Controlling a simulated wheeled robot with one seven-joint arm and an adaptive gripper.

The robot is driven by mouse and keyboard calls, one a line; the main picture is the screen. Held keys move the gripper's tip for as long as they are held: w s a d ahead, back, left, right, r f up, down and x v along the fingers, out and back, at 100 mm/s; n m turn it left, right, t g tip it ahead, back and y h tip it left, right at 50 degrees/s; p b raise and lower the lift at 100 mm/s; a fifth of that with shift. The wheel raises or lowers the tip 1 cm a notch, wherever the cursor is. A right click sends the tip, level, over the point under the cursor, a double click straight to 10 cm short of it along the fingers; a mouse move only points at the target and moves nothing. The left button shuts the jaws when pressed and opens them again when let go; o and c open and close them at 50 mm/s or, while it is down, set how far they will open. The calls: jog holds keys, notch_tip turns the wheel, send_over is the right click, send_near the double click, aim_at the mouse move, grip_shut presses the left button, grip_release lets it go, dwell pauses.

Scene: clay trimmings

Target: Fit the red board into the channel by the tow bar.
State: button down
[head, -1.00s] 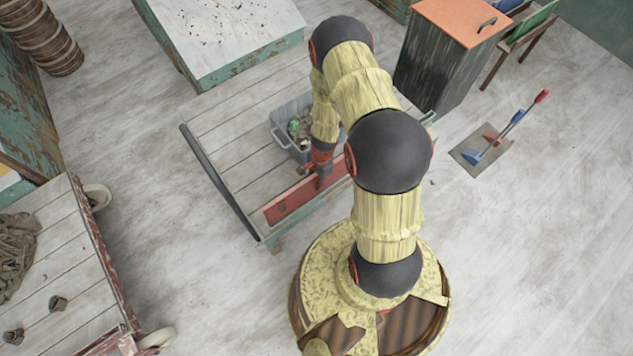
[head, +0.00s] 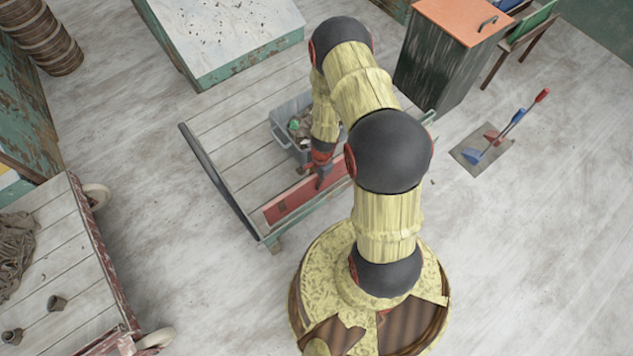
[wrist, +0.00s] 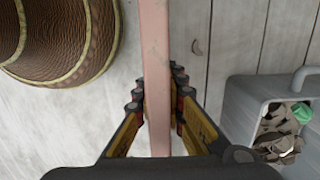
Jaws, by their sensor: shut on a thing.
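The red board (head: 290,204) is long and thin. It stands on edge along the near side of the grey plank cart (head: 215,140). My gripper (head: 321,181) is shut on the board, partway along it. In the wrist view my fingers (wrist: 158,88) press the board's pinkish top edge (wrist: 155,45) from both sides. A dark bar (head: 218,182) runs along the cart's left end, near the board's left end. I cannot make out the channel under the board, nor tell whether the board is seated in it. My arm hides the board's right end.
A grey bin (head: 284,134) with scraps stands on the cart just behind the board, close to my gripper; it also shows in the wrist view (wrist: 240,105). Another cart (head: 60,240) is at the left. A lever plate (head: 481,160) lies right. Floor around is mostly clear.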

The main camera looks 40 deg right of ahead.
jog(key=shift+f+b, duration=2.2)
jog(key=shift+f, duration=0.4)
jog(key=c, duration=1.8)
grip_release()
jog(key=shift+o, duration=0.2)
jog(key=r, duration=0.4)
jog(key=d+r, duration=0.1)
jog(key=r, duration=0.7)
jog(key=shift+d, duration=0.15)
